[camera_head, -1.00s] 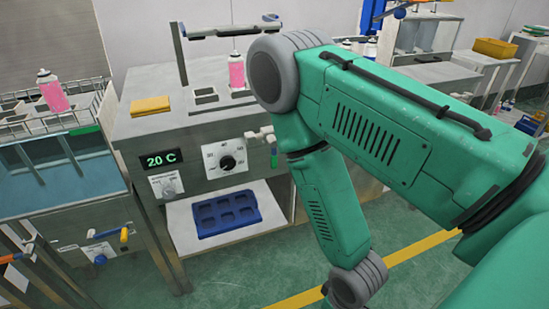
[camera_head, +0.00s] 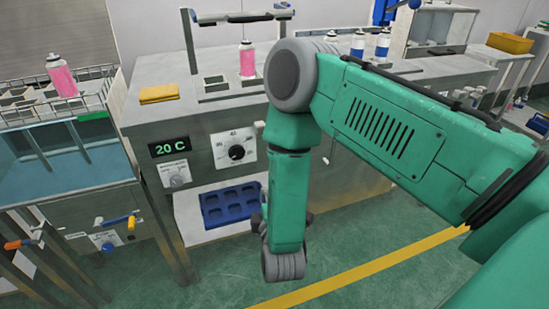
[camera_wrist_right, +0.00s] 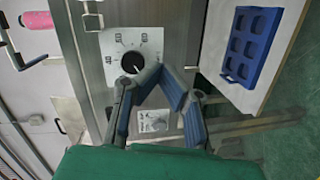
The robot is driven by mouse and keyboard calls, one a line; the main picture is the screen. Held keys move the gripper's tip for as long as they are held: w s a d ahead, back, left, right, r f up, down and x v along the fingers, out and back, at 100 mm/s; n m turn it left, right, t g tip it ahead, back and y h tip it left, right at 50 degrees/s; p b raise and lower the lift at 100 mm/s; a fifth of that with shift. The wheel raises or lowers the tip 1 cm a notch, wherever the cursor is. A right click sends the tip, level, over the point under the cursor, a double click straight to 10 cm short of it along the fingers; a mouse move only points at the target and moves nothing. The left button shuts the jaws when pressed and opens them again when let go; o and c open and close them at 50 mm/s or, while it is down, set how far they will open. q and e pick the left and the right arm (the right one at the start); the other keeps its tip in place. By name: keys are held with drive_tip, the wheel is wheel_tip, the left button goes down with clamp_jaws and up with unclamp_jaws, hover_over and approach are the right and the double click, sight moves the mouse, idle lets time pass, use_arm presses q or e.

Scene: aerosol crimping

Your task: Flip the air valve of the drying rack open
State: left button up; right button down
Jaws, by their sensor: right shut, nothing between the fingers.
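A lever with an orange handle (camera_head: 115,219) is on the front panel of the glass-sided tank (camera_head: 35,184) at the lower left of the head view, above a blue knob. Another orange and blue handle (camera_head: 20,243) is at the left edge. I cannot tell which is the drying rack's air valve, or how it is set. My right gripper is mostly hidden behind my forearm in the head view. In the right wrist view it (camera_wrist_right: 163,75) is shut and empty, in front of the heater panel with its dial (camera_wrist_right: 133,62). My left gripper is out of view.
A steel heating unit reading 20 C (camera_head: 170,147) stands right of the tank. A blue tray (camera_head: 230,204) lies on its lower shelf. Green floor is open in front.

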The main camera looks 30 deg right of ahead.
drive_tip(key=r, duration=0.1)
drive_tip(key=h, duration=0.1)
drive_tip(key=w+r+h, duration=0.1)
drive_tip(key=shift+d+r+n+t, duration=0.35)
drive_tip(key=shift+d+n+t, duration=0.05)
drive_tip(key=shift+w, duration=0.1)
drive_tip(key=w+d+b, duration=0.3)
drive_tip(key=w+d, duration=0.5)
drive_tip(key=shift+d, duration=0.25)
